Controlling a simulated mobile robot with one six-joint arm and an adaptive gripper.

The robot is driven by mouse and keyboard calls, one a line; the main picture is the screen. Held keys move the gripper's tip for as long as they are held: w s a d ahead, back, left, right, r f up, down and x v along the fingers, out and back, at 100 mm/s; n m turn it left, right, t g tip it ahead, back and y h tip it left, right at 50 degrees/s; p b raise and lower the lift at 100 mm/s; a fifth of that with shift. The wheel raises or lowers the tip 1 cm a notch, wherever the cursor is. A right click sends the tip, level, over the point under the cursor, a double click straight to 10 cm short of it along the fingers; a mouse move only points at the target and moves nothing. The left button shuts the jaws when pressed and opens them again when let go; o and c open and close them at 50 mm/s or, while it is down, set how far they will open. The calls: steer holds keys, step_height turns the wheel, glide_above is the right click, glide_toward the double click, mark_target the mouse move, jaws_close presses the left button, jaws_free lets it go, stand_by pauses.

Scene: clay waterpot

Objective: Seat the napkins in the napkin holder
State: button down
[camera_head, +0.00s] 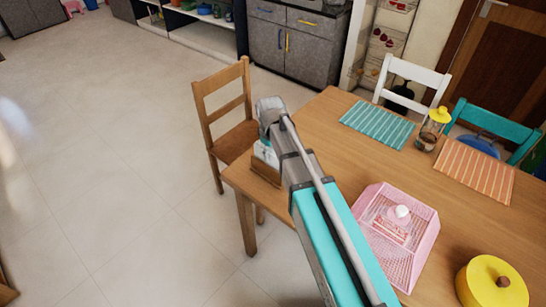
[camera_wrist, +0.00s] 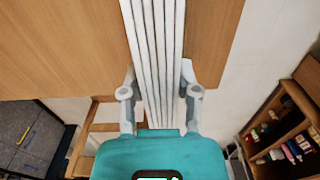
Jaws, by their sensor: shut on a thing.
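A stack of white napkins (camera_wrist: 154,45) runs up the middle of the wrist view, its sheets seen edge-on as long strips. My gripper (camera_wrist: 159,90) has one finger on each side of the stack and is shut on it. In the head view, a small brown wooden holder (camera_head: 266,171) stands at the table's left corner, beside my arm. A white patch with bluish marks (camera_head: 264,152) shows just above it, likely napkins. My arm hides part of both, and my fingers are hidden there. I cannot tell whether the napkins touch the holder's base.
The wooden table (camera_head: 313,120) bears a pink mesh cover (camera_head: 420,232), a yellow pot (camera_head: 480,284), a teal striped mat (camera_head: 377,124), an orange striped mat (camera_head: 475,170) and a yellow-lidded jar (camera_head: 430,130). A wooden chair (camera_head: 232,140) stands close behind the holder's corner. Floor at left is clear.

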steer(key=shift+f, duration=0.3)
steer(key=shift+c, duration=1.7)
jaws_free()
steer(key=shift+r, duration=0.1)
step_height(320, 180, up, 12)
steer(key=p, duration=1.2)
steer(key=s+d+m, duration=0.5)
steer(key=s+d, duration=0.1)
steer(key=d, duration=0.4)
steer(key=s+d+m, duration=0.5)
steer(key=s+d, duration=0.2)
steer(key=d, duration=0.3)
